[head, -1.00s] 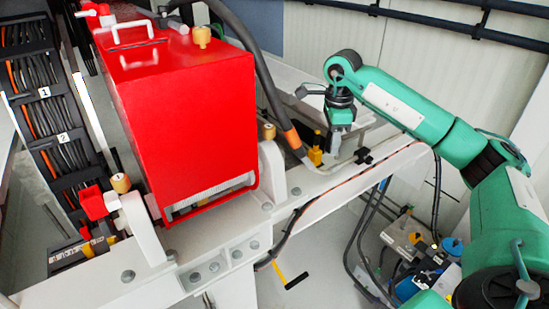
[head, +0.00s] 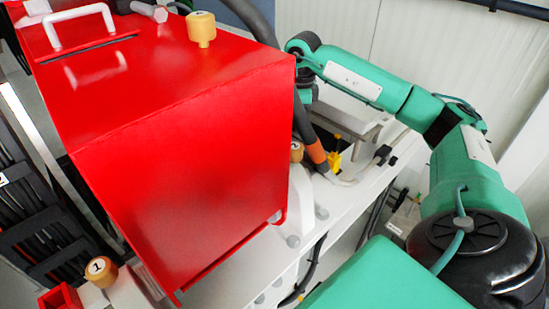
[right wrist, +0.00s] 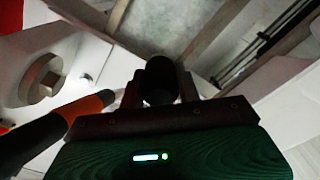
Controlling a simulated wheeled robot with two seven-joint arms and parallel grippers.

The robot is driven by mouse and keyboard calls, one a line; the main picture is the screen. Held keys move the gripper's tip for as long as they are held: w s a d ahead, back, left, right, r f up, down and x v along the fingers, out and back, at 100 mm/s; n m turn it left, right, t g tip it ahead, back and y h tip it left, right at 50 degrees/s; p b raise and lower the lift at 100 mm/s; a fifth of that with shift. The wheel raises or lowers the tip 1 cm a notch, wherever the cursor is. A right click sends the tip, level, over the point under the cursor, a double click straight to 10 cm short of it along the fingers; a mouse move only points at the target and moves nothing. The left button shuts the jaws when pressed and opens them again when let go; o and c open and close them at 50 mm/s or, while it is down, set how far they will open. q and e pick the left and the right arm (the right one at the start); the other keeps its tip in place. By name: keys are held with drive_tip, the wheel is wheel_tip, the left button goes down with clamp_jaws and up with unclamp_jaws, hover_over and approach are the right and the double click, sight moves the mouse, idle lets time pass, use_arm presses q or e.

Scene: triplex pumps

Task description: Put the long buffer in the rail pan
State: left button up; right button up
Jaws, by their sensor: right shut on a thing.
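My right gripper (right wrist: 160,92) shows in the right wrist view, with its two fingers shut on a dark, round-ended cylinder (right wrist: 160,72). This looks like the long buffer seen end-on, so its length cannot be judged. In the head view my right arm reaches in from the right, and its gripper is hidden behind the red box and the black hose. A grey metal tray-like part (head: 352,122), possibly the rail pan, lies beyond the white beam, just right of the hose. My left gripper is not in view.
A large red box (head: 190,170) with a white handle fills the middle left. A black hose with an orange band (head: 316,150) runs beside it, also in the right wrist view (right wrist: 75,112). A yellow fitting (head: 334,160) stands on the white beam (head: 345,195).

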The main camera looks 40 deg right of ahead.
drive_tip(key=f, duration=0.1)
drive_tip(key=f+p, duration=0.1)
drive_tip(key=f, duration=0.1)
drive_tip(key=shift+s, duration=0.25)
wheel_tip(320, 180, down, 12)
drive_tip(key=p, duration=0.4)
drive_tip(key=shift+w+f, duration=0.15)
wheel_tip(320, 180, down, 4)
drive_tip(key=shift+a+r+p, duration=0.1)
drive_tip(key=shift+r+p, duration=0.1)
drive_tip(key=shift+p, duration=0.7)
drive_tip(key=shift+f, duration=0.4)
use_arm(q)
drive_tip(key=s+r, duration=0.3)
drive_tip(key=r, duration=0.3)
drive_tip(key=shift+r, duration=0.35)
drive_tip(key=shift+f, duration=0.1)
use_arm(e)
drive_tip(key=shift+f, duration=0.1)
